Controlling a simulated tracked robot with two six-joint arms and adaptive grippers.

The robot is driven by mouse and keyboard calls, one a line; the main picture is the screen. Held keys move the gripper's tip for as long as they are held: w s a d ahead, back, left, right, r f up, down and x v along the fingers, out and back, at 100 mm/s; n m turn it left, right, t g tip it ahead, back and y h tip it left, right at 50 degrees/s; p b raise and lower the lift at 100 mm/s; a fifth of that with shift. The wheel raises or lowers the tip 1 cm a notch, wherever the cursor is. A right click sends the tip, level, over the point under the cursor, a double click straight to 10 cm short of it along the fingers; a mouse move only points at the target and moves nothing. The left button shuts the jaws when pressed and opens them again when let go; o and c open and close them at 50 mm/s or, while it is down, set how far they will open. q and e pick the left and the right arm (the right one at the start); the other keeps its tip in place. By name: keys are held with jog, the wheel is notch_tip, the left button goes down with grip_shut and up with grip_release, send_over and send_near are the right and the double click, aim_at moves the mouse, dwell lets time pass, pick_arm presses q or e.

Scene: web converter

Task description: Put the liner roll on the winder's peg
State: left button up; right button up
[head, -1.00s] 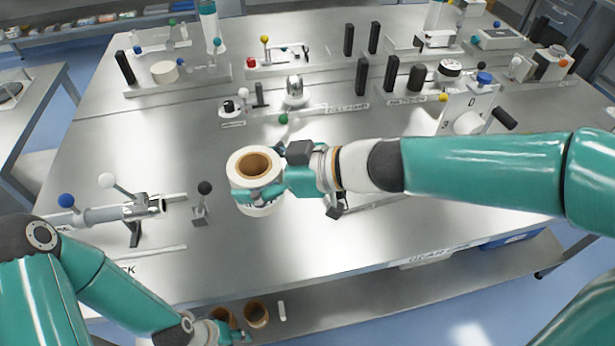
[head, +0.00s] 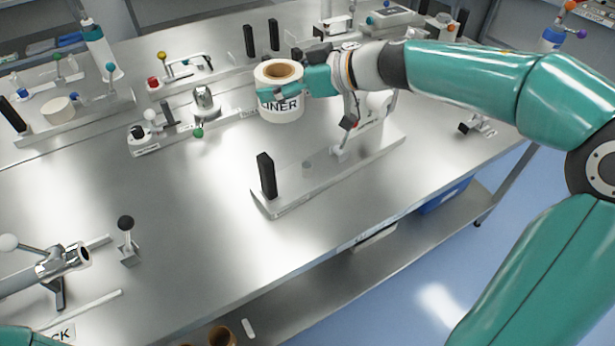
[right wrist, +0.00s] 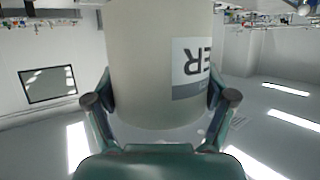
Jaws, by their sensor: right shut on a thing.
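The liner roll (head: 281,104) is a white roll with a brown core and the label "LINER". My right gripper (head: 290,88) is shut on its side and holds it upright, apparently above the table. In the right wrist view the roll (right wrist: 160,70) sits between the two fingers, with part of its label showing. A white panel (head: 376,108), perhaps of the winder, stands partly hidden behind my right wrist. I cannot make out the winder's peg for certain. My left gripper is out of view.
A black-knobbed lever (head: 126,225) is at the left. The front middle of the table (head: 200,260) is clear.

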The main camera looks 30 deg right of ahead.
jog(key=m+h, duration=0.1)
send_over(306, 164)
jog(key=f, duration=0.2)
jog(key=shift+t, duration=0.4)
notch_tip(306, 164, down, 13)
jog(key=b, duration=0.6)
jog(key=shift+s+r+b, duration=0.1)
jog(key=shift+b, duration=0.3)
notch_tip(306, 164, down, 7)
jog(key=b, duration=0.3)
jog(key=shift+r, duration=0.1)
jog(key=o, duration=1.3)
